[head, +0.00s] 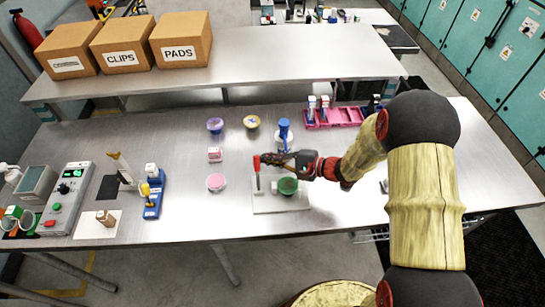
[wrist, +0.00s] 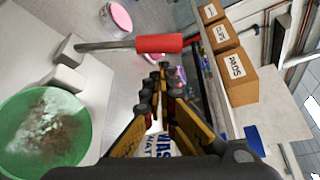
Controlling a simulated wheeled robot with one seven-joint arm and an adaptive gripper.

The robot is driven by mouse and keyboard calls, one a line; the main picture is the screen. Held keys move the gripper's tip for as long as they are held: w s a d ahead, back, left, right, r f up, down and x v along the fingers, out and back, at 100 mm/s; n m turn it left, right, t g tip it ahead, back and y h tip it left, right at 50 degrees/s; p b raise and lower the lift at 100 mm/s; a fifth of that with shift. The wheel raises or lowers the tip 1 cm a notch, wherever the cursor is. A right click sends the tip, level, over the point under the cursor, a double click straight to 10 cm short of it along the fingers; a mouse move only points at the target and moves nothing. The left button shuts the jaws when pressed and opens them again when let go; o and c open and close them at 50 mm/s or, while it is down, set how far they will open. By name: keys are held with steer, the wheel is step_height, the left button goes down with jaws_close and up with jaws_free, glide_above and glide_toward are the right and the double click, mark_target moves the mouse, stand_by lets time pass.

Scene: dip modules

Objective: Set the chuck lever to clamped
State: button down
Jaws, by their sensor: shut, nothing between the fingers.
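The chuck lever (head: 257,164) stands about upright, with a red grip on a thin metal rod. In the wrist view the lever's red grip (wrist: 158,43) lies just above my fingertips, and its rod runs left to a grey block. The chuck's base plate (head: 265,208) is light grey and carries a round green part (head: 288,186), which also shows large in the wrist view (wrist: 40,130). My gripper (head: 267,158) is shut and empty, close beside the red grip on its right. In the wrist view my fingertips (wrist: 158,78) appear slightly apart from the grip; contact is hard to tell.
A blue-topped bottle (head: 284,137) stands just behind my gripper. A pink rack (head: 340,117) is at the back right. A blue stand (head: 153,195) is left.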

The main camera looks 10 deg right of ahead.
steer(key=shift+s+a+r, duration=0.15)
steer(key=shift+s, duration=0.2)
steer(key=shift+s+b, duration=0.15)
steer(key=shift+b, duration=0.4)
